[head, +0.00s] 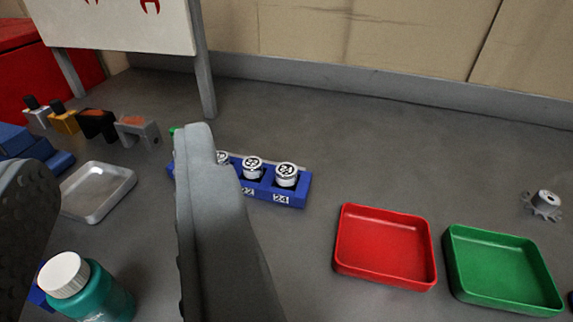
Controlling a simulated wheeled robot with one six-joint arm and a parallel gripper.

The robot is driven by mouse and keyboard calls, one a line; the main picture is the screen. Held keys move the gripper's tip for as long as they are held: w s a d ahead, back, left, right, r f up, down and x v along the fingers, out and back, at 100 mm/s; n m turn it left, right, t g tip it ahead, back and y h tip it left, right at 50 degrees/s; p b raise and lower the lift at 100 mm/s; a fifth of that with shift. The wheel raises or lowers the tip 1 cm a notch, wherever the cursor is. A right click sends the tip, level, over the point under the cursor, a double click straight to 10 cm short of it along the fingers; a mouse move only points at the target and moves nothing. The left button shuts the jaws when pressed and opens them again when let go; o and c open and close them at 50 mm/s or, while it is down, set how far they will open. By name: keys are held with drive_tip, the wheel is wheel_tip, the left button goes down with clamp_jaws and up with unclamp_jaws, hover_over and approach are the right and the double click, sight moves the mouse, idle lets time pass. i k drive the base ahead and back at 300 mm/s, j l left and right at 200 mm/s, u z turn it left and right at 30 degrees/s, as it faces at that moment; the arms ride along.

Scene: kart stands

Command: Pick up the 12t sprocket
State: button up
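A small grey metal sprocket (543,205) lies on the grey surface at the far right, beyond the green tray. It has a toothed rim and a raised hub. I cannot read a tooth count on it. My gripper (112,152) shows at the left with its two grey fingers wide apart and nothing between them at the tips. It is far to the left of the sprocket, not touching it. The right finger hides part of the blue holder.
A red tray (385,246) and a green tray (502,270) stand empty at the right. A blue holder (292,196) carries labelled sockets. A metal tray (97,191), a teal bottle (104,292) and several clamp-like blocks (97,124) are at left. Open surface surrounds the sprocket.

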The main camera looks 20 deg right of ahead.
sight(544, 204)
drive_tip(key=l+z, duration=0.1)
drive_tip(key=z, duration=1.6)
